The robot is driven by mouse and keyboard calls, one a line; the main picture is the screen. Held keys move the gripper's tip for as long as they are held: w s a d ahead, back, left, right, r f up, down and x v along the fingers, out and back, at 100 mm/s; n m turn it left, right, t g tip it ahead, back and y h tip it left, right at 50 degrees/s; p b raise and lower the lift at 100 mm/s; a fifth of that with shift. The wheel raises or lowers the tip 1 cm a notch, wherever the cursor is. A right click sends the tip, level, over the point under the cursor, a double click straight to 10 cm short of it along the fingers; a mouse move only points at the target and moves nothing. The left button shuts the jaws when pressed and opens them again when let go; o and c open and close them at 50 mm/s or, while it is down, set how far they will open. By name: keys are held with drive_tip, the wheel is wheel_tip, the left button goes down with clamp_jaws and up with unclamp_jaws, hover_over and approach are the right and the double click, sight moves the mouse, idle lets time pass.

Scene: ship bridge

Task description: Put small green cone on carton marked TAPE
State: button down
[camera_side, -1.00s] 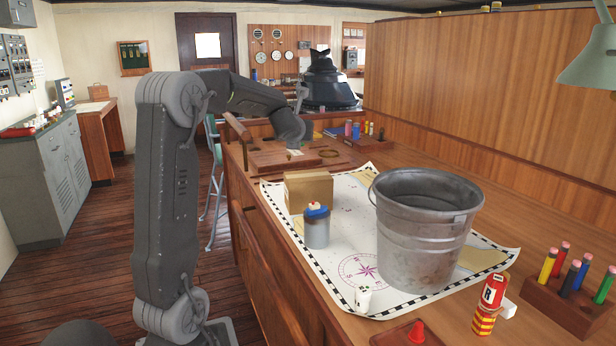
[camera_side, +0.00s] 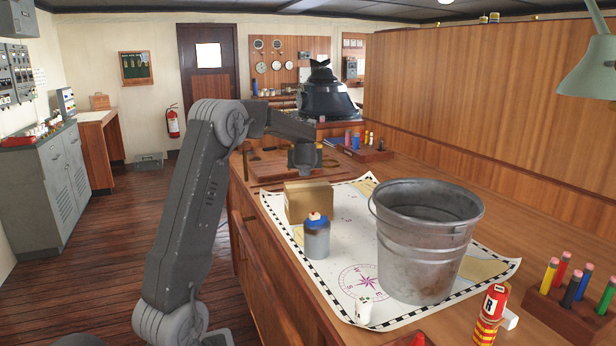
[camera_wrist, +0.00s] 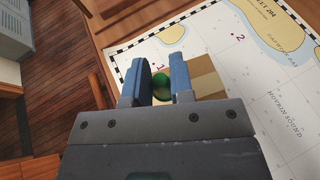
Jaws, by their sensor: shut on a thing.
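The small green cone (camera_wrist: 160,84) shows between my fingers in the wrist view. My gripper (camera_wrist: 162,75) is shut on it. In the side view, my gripper (camera_side: 304,165) hangs just behind and above a brown carton (camera_side: 308,202); the cone cannot be made out there. The carton stands upright on the chart, and no marking on it can be read. In the wrist view, part of the carton (camera_wrist: 208,75) shows beyond and beside my right finger, lower than the gripper.
A grey can with a blue top (camera_side: 316,238) stands just in front of the carton. A large metal bucket (camera_side: 420,250) stands to the right on the chart (camera_side: 340,250). A wooden pen block (camera_side: 570,312) and a red-yellow tube (camera_side: 490,310) are near the front right.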

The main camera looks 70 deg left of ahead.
sight(308, 185)
drive_tip(key=shift+w+d+f, duration=0.1)
drive_tip(key=shift+w+f, duration=0.3)
drive_tip(key=shift+w, duration=0.1)
drive_tip(key=shift+f, duration=1.9)
drive_tip(key=shift+f, duration=0.1)
drive_tip(key=c, duration=1)
unclamp_jaws()
